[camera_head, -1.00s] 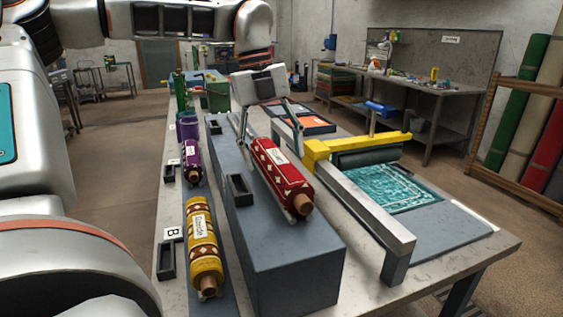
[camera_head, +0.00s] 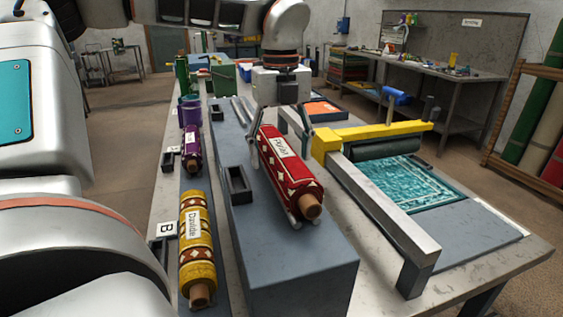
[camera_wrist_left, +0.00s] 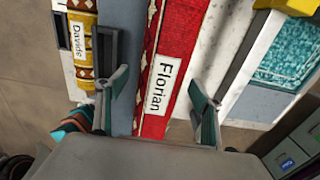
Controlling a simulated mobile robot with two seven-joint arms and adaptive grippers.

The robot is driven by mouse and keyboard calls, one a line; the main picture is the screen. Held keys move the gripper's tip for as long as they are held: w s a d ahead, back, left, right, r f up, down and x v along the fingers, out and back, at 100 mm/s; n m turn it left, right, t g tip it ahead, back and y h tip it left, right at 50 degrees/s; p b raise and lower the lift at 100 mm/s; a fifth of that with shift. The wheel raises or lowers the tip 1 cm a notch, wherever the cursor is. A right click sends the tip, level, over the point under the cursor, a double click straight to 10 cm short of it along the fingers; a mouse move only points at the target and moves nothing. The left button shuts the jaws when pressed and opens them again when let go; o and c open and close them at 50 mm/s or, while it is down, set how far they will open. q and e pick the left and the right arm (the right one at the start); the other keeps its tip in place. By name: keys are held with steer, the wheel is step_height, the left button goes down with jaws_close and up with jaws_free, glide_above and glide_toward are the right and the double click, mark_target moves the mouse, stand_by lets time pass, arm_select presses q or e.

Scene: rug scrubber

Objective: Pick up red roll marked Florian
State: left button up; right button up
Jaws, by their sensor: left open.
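The red roll (camera_head: 297,178) has a cream pattern, a brown core end and a white label. It lies on supports on the long grey block. In the left wrist view the label reads Florian, and the roll (camera_wrist_left: 155,118) runs between my fingers. My left gripper (camera_head: 282,128) is open at the far part of the roll in the head view, one finger on each side. In the wrist view the left gripper (camera_wrist_left: 160,92) shows clear gaps between both fingers and the roll. My right gripper is not in view.
Small black holders (camera_head: 237,186) stand beside the rolls. A metal frame with a yellow-ended roller (camera_head: 385,140) stands close on the right, over a teal rug (camera_head: 405,183).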

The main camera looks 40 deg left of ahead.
arm_select(q)
steer(key=shift+f, duration=0.95)
steer(key=shift+r, duration=0.1)
steer(key=c, duration=1.7)
